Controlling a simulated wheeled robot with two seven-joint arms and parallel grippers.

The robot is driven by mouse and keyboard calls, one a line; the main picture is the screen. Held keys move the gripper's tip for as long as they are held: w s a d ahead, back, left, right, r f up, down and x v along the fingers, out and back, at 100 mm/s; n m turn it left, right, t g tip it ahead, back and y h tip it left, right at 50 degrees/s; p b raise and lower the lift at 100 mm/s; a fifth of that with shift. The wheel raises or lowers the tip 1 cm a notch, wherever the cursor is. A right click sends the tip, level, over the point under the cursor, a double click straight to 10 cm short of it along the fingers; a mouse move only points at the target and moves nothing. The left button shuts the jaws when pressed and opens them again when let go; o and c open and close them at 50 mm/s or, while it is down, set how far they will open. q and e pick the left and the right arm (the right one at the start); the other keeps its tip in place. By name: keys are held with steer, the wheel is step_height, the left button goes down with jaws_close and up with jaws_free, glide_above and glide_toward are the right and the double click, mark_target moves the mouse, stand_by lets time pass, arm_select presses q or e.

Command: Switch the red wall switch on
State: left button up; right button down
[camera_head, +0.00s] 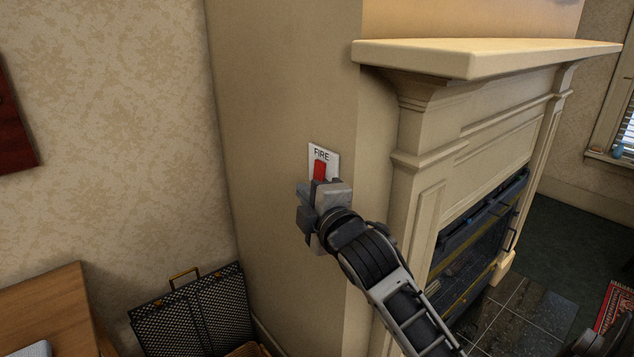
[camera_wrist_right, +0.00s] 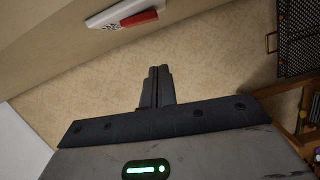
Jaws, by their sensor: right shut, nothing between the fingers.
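The red wall switch (camera_head: 319,170) sits on a white plate (camera_head: 323,153) marked "FIRE" on the wall left of the fireplace. My right gripper (camera_head: 321,184) is right at the lower part of the switch in the head view and hides its lower end. In the right wrist view the red switch (camera_wrist_right: 139,18) shows at the top on its plate (camera_wrist_right: 112,12), and my right gripper's fingers (camera_wrist_right: 158,70) are shut together with nothing between them, below and apart from it in the picture. I cannot tell whether they touch the switch. My left gripper is not in view.
The mantel shelf (camera_head: 470,60) juts out to the right of the switch, above the fireplace (camera_head: 480,230). A black mesh screen (camera_head: 195,310) stands low at the left, beside a wooden table (camera_head: 45,305). The wall around the plate is clear.

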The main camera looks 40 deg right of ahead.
mark_target(319, 172)
steer(key=shift+w+d+f+p, duration=0.1)
steer(key=shift+w+d, duration=0.4)
steer(key=shift+d, duration=0.25)
steer(key=shift+w+d+f+p, duration=0.15)
steer(key=shift+w+d, duration=0.35)
steer(key=shift+d, duration=0.2)
steer(key=shift+w+d+f+p, duration=0.1)
steer(key=shift+w+d, duration=0.4)
steer(key=shift+d, duration=0.25)
